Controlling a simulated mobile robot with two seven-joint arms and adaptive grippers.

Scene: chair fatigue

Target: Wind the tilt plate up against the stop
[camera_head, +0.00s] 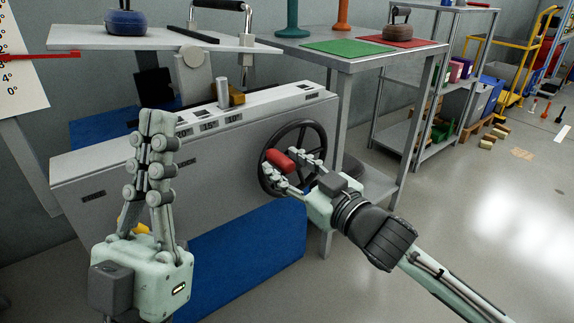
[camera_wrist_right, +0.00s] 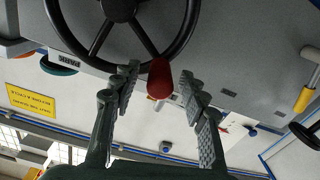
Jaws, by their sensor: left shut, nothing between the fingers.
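The tilt plate (camera_head: 150,40) is a pale grey plate at the upper left, on a bracket above the grey machine cabinet (camera_head: 110,165). A red pointer (camera_head: 50,56) at its left reaches over a degree scale (camera_head: 15,75). A black handwheel (camera_head: 297,130) with a red handle (camera_head: 281,160) is on the cabinet front; the handle also shows in the wrist view (camera_wrist_right: 160,76). My right gripper (camera_head: 293,174) is open, its fingers on either side of the handle, with gaps visible in the wrist view (camera_wrist_right: 160,95). My left gripper (camera_head: 157,118) is shut and empty before the cabinet.
A dark blue weight (camera_head: 125,22) sits on the plate. A side table (camera_head: 345,60) right of the cabinet holds green and red mats and another weight (camera_head: 398,26). Blue mats (camera_head: 245,245) lie below.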

